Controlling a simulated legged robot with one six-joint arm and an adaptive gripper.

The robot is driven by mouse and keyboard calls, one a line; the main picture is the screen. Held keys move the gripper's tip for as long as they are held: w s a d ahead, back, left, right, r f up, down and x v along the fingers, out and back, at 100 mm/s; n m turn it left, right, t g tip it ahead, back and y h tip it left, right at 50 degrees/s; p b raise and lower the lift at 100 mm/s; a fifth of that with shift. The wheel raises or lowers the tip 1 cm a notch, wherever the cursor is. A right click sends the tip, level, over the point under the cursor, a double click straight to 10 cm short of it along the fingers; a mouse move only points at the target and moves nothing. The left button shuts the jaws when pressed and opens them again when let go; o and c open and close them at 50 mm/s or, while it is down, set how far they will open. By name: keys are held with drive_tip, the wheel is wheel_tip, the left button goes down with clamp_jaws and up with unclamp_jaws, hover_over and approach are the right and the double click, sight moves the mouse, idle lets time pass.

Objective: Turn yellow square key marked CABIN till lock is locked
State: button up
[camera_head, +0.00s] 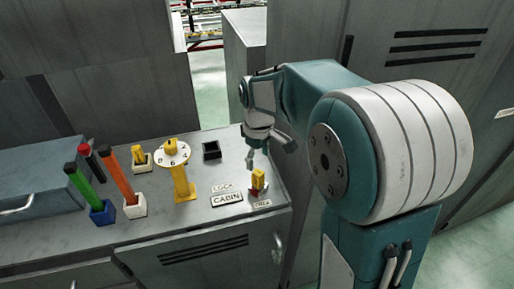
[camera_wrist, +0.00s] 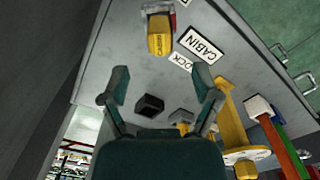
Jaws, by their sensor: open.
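The yellow square key (camera_head: 258,180) stands upright near the front right corner of the grey counter, with a small red part at its base. The CABIN plate (camera_head: 227,200) lies to its left, with a LOCK label (camera_head: 222,187) behind it and a FREE label (camera_head: 262,205) beside the key's base. My gripper (camera_head: 258,158) is open and empty above the counter, just behind the key. In the wrist view, the key (camera_wrist: 160,35) shows beyond and between the open fingertips (camera_wrist: 162,80), apart from them, and the CABIN plate (camera_wrist: 201,46) lies to its right.
A yellow stand with a numbered disc (camera_head: 181,180) stands left of the plates. An empty black holder (camera_head: 211,150) is behind them. Green (camera_head: 90,187) and orange (camera_head: 117,175) bars and a yellow piece (camera_head: 139,155) stand in holders further left. A blue-grey case (camera_head: 35,190) is at far left.

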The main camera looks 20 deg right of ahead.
sight(258, 172)
wheel_tip(258, 172, down, 8)
idle(0.4)
clamp_jaws()
drive_tip(key=shift+m, duration=1.7)
